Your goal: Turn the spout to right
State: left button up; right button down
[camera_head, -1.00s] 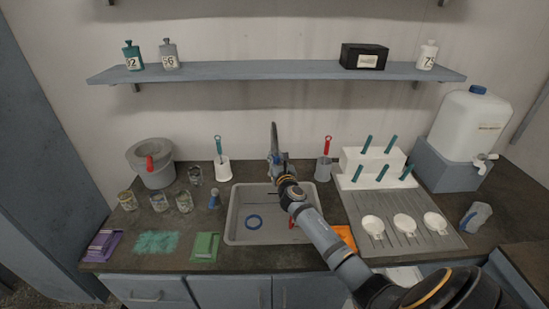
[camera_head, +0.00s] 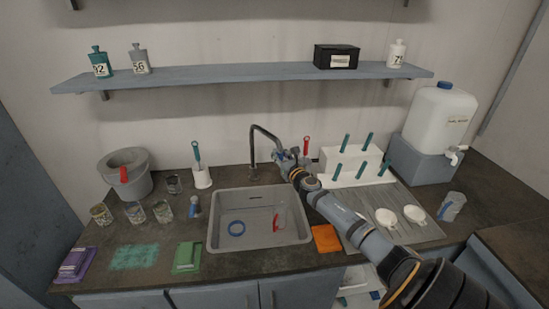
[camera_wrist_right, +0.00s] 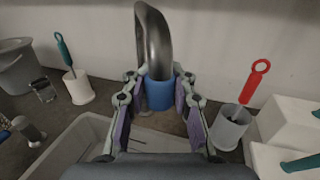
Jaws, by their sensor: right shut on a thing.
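The dark metal spout (camera_head: 251,147) rises behind the sink (camera_head: 215,222) and arches over to the right in the head view. Its end wears a blue collar, seen in the right wrist view (camera_wrist_right: 159,94). My right gripper (camera_head: 284,157) is shut on this collar, with a finger on either side of it, as the right wrist view also shows (camera_wrist_right: 160,100). The arched spout (camera_wrist_right: 153,40) stands up from between the fingers there. The gripper hides much of the collar in the head view. My left gripper is not in view.
A red-handled brush (camera_wrist_right: 252,85) in a grey cup (camera_wrist_right: 229,128) stands right of the gripper, close by. A white rack (camera_head: 349,160) with teal-handled tools stands further right.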

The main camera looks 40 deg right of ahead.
jog(key=shift+s+d+f, duration=0.1)
jog(key=shift+d+f, duration=0.1)
jog(key=shift+f, duration=0.1)
jog(key=c, duration=1.6)
grip_release()
jog(key=o, duration=0.5)
jog(key=shift+s+d+r, duration=0.15)
jog(key=shift+s+r, duration=0.1)
jog(key=shift+s, duration=0.05)
jog(key=shift+w, duration=0.1)
jog(key=shift+s+a, duration=0.25)
jog(key=shift+s, duration=0.05)
jog(key=shift+v, duration=5.7)
